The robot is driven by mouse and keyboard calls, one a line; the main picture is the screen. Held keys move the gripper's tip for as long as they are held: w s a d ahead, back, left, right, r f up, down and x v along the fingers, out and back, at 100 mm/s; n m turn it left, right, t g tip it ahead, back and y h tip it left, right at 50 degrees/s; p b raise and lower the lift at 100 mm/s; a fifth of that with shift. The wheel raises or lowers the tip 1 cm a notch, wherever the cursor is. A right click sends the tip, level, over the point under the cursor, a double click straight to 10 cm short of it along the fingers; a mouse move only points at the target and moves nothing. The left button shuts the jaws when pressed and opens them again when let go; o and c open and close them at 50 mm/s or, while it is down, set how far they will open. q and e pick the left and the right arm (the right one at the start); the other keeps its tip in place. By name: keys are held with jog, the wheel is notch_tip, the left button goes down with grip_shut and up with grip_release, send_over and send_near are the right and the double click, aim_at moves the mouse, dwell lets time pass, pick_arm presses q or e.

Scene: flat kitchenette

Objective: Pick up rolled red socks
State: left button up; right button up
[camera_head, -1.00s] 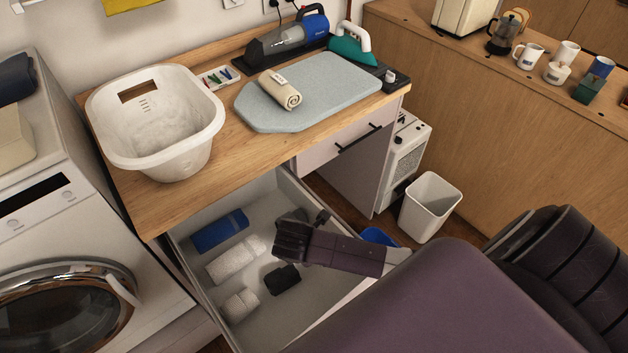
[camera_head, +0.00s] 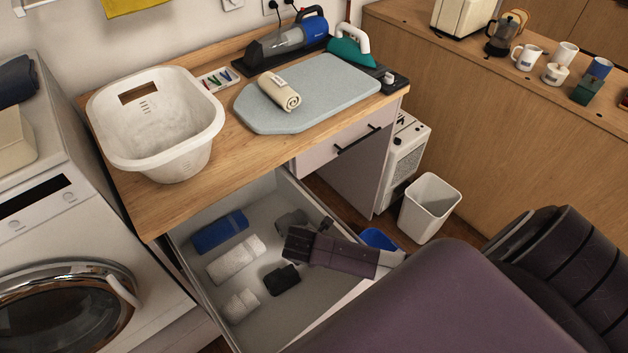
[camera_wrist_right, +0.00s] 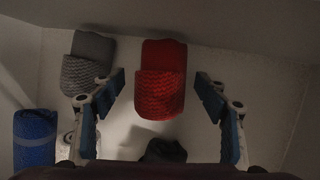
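The rolled red socks (camera_wrist_right: 162,80) lie in the open drawer (camera_head: 262,325). In the wrist view they sit between the two spread fingers of my right gripper (camera_wrist_right: 160,88), with a gap on each side. The gripper is open and empty. In the head view my right gripper (camera_head: 302,238) is over the right part of the drawer, and it hides the red socks. My left gripper is not in view.
The drawer also holds a grey roll (camera_wrist_right: 90,62), a blue roll (camera_head: 219,231), white rolls (camera_head: 236,260) and a black roll (camera_head: 282,280). The counter (camera_head: 185,208) overhangs the drawer's back. A white bin (camera_head: 429,207) stands to the right.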

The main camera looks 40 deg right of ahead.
jog(key=c, duration=1)
jog(key=shift+r, duration=0.15)
